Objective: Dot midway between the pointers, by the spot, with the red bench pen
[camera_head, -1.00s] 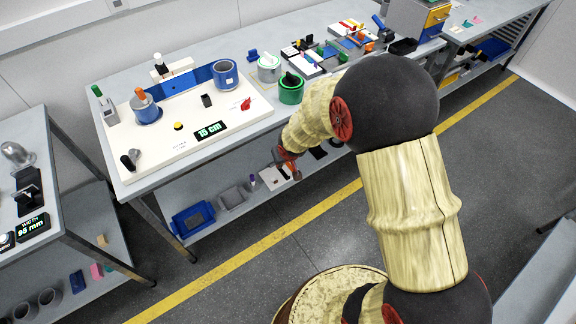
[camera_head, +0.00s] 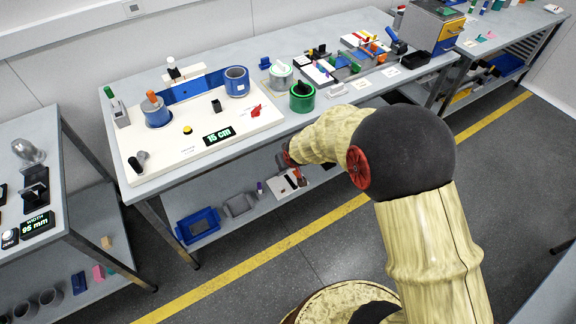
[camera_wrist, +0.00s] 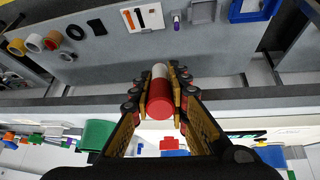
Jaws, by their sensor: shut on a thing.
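The pen lies lengthwise between the fingers and points away from the wrist camera. In the head view my gripper (camera_head: 286,156) is small and partly hidden by my arm, in front of the long bench's front edge. The pen cannot be made out there. I cannot make out the pointers or the spot in either view.
A green cup (camera_head: 302,98) stands right of the board. A blue tray (camera_head: 197,225) is on the lower shelf.

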